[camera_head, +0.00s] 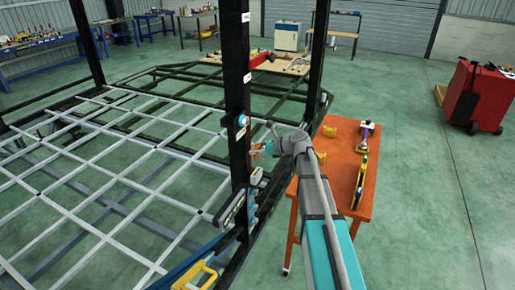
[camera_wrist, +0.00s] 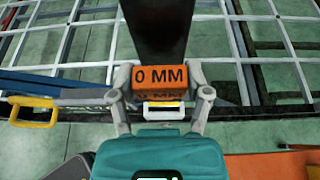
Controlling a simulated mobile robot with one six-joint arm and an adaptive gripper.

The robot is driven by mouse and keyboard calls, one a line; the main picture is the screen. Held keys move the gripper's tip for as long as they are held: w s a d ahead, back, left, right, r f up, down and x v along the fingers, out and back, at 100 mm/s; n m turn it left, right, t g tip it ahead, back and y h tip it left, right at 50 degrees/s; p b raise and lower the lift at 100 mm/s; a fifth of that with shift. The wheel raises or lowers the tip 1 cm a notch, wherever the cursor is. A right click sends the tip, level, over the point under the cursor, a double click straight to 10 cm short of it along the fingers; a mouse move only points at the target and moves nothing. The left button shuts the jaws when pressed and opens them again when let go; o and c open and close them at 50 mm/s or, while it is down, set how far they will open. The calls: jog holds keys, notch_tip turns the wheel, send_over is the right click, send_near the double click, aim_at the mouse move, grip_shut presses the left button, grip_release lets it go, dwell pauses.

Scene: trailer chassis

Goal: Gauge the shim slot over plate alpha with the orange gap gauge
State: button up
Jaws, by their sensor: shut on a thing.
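My gripper (camera_wrist: 160,88) is shut on the orange gap gauge (camera_wrist: 160,77), a block whose visible lettering reads "0 MM". The gauge sits between the two fingers, in front of the black post (camera_wrist: 157,30). In the head view my gripper (camera_head: 264,146) is beside the right side of the black post (camera_head: 237,60), with a little orange of the gauge showing. I cannot tell whether the gauge touches the post. The shim slot and plate alpha cannot be made out; small white labels (camera_head: 246,77) are on the post.
A small round blue-and-white item (camera_head: 242,120) and a grey-white block (camera_head: 256,175) are on the post near my gripper. A yellow handle (camera_head: 196,277) is below. An orange table (camera_head: 338,170) with tools stands right. A metal lattice (camera_head: 100,190) spreads left.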

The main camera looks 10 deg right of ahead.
aim_at(249, 166)
jog(key=shift+f+b, duration=2.8)
jog(key=shift+f+b, duration=1.5)
dwell(0.9)
dwell(1.0)
jog(key=shift+r+p, duration=4)
jog(key=shift+p, duration=0.05)
